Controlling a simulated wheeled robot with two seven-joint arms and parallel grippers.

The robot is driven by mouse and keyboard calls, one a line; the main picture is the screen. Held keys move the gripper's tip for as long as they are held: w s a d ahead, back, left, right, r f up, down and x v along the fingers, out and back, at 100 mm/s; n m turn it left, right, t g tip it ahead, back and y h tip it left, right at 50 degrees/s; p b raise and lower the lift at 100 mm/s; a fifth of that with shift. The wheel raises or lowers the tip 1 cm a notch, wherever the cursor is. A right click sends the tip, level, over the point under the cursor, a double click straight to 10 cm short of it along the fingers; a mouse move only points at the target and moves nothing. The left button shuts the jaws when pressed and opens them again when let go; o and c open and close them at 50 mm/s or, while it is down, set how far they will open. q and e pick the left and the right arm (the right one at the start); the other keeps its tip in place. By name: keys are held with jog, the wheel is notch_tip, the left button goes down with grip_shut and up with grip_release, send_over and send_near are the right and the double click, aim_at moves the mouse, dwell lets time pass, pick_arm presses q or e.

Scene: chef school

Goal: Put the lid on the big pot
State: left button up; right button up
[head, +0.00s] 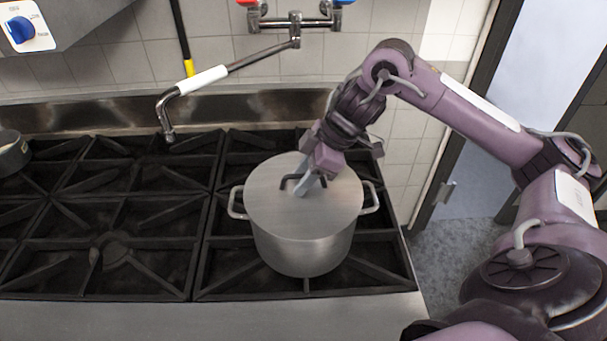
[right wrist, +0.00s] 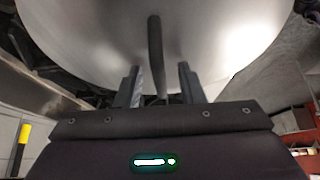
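The big pot (head: 303,252) is a silver metal pot with two side handles, standing upright on the right part of the stove. Its flat round metal lid (head: 268,205) lies over the pot's top and covers the opening; I see no clear gap between them. The lid has a dark arched handle (head: 288,180), which also shows in the right wrist view (right wrist: 155,50). My right gripper (head: 305,187) is at this handle from above. In the right wrist view its two fingers (right wrist: 161,84) stand apart on either side of the handle, with space beside it. My left gripper is out of view.
A jointed pot-filler tap (head: 235,68) reaches from the wall above the stove, left of my right arm. Black burner grates (head: 110,215) to the left are bare. A small pan (head: 12,153) stands at the far left. A doorway opens at the right.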

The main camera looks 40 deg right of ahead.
jog(key=p+v, duration=0.1)
jog(key=v, duration=0.6)
jog(key=shift+s+d+r+p, duration=0.1)
jog(key=shift+d+r+p, duration=0.1)
jog(key=shift+r+p, duration=0.2)
jog(key=shift+f, duration=0.1)
